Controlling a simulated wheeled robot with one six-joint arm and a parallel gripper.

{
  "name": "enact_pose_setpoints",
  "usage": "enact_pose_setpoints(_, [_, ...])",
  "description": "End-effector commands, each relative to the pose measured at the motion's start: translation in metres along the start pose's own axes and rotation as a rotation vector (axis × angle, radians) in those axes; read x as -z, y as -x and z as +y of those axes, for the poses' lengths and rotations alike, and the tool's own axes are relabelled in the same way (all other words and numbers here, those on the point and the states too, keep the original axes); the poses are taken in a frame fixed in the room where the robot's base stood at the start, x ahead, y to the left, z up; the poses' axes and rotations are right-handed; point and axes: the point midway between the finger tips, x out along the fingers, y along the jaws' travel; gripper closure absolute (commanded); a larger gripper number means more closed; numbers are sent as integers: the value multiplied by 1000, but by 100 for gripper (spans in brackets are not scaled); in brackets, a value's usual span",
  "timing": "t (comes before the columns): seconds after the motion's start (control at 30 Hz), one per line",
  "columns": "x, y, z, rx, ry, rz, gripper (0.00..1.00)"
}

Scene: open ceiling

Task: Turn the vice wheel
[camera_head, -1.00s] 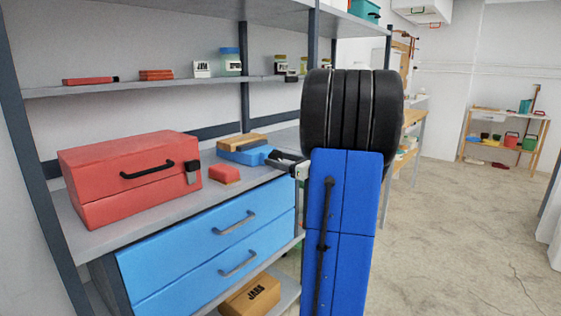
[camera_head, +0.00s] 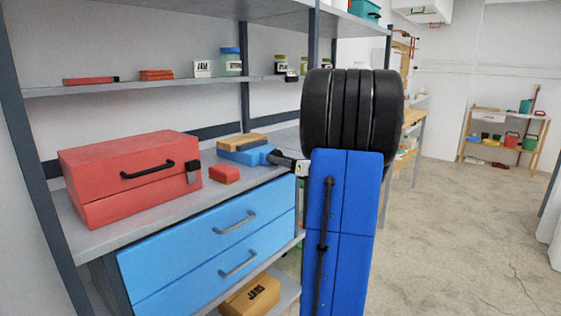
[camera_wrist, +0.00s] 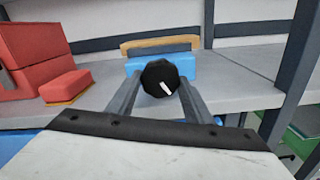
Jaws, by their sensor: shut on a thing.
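The blue vice (camera_head: 258,156) sits near the front edge of the grey workbench, left of my arm in the head view. It also shows at the top centre of the wrist view (camera_wrist: 187,68). Its wheel (camera_wrist: 160,78) is a black round knob with a white mark slanting to the lower right. My gripper (camera_wrist: 161,88) is shut on the wheel, with one grey finger on each side. In the head view my gripper (camera_head: 284,162) is small, at the vice's right end, and the wheel cannot be made out clearly.
A red toolbox (camera_head: 125,172) and a small red block (camera_head: 224,174) stand on the bench left of the vice. A wooden piece (camera_head: 243,141) lies at the vice's back. Blue drawers (camera_head: 210,250) are below. Open floor (camera_head: 450,240) lies to the right.

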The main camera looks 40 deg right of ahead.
Motion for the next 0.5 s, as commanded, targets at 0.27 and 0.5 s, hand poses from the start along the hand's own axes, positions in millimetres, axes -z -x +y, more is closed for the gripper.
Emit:
enact_pose_setpoints(0.27, [0,0,0,1,-21,0,76])
enact_pose_setpoints(0.5, [0,0,0,1,-20,0,35])
